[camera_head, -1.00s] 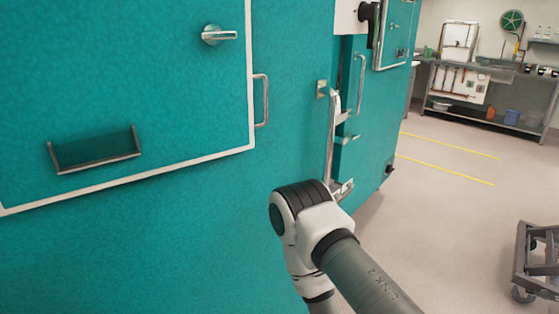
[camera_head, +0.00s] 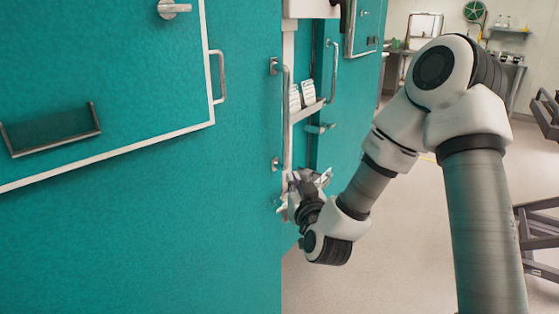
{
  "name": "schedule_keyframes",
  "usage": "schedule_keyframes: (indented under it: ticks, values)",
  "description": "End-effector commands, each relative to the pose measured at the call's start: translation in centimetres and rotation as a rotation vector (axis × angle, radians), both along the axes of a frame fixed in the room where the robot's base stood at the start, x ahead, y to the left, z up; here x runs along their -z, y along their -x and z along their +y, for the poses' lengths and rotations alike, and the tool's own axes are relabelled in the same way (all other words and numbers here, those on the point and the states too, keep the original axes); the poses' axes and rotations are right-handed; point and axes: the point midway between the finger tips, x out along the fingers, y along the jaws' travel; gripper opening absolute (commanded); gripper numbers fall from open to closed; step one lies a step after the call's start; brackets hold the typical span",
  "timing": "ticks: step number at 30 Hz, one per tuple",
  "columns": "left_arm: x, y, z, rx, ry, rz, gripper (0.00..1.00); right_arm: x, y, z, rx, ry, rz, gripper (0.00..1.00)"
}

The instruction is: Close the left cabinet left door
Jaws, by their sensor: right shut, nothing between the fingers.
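A large teal cabinet door (camera_head: 150,210) fills the left of the view, with an inset panel framed in white. A vertical bar handle (camera_head: 286,115) is mounted near its right edge. The door stands ajar, and a shelf with white items (camera_head: 301,97) shows in the gap beyond the edge. My right gripper (camera_head: 303,187) is at the door's right edge, just below the handle's lower mount. It is shut and holds nothing. I cannot tell whether it touches the door. My left gripper is not in view.
Another teal cabinet front with a bar handle (camera_head: 334,72) stands beyond the gap. A grey cart (camera_head: 538,240) is at the right edge. A workbench (camera_head: 515,75) stands at the back. The pale floor between is open.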

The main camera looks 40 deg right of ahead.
Motion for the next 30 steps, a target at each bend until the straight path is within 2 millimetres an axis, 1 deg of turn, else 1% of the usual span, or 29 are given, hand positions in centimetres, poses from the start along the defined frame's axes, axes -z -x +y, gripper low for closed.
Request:
schedule_keyframes:
  ticks: [2,5,8,15,18,21,25,30]
  values:
    - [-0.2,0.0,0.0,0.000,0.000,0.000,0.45,-0.2,-0.5,-0.2,0.001,-0.001,-0.004,0.00]
    - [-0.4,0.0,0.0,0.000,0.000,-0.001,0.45,-0.3,-1.7,-0.7,0.001,0.000,-0.003,0.00]
    - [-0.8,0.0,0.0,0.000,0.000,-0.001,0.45,-0.3,-3.5,-1.4,0.001,0.000,-0.002,0.00]
    - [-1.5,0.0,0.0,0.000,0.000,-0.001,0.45,-0.3,-8.4,-3.4,-0.001,0.000,-0.001,0.00]
    - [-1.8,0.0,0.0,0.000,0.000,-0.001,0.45,-0.3,-10.3,-4.1,-0.001,0.001,0.000,0.00]
    - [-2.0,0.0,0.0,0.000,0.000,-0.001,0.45,-0.2,-11.7,-4.7,-0.001,0.000,0.000,0.00]
    - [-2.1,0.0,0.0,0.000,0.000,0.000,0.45,-0.2,-12.7,-5.2,0.001,-0.001,-0.002,0.00]
    - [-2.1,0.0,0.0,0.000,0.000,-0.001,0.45,-0.2,-12.9,-5.3,0.003,-0.003,-0.003,0.00]
